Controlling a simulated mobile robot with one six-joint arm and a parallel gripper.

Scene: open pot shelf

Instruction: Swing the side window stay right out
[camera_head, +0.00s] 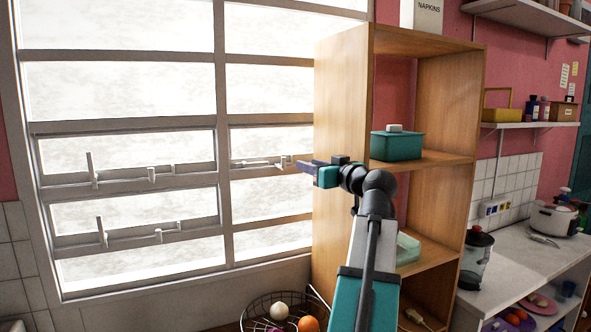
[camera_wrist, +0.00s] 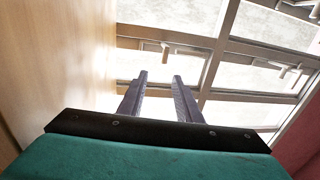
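The side window's pale stay (camera_head: 262,162) lies along the lower frame bar of the narrow right-hand window column, beside the wooden shelf. A pale upright piece stands at its right end. In the wrist view a pale fitting (camera_wrist: 165,49) shows on a window bar beyond my fingertips; I take it to be this stay. My gripper (camera_head: 303,164) points left at the window, just right of the stay. In the wrist view its two dark fingers (camera_wrist: 160,77) are apart with nothing between them. I see no contact with the stay, though the exact gap is unclear.
The wooden shelf (camera_head: 341,150) stands close beside my gripper; its side panel (camera_wrist: 60,60) fills the left of the wrist view. A teal box (camera_head: 396,146) sits on a shelf. The wider window has more stays (camera_head: 152,174). A wire fruit basket (camera_head: 285,313) is below.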

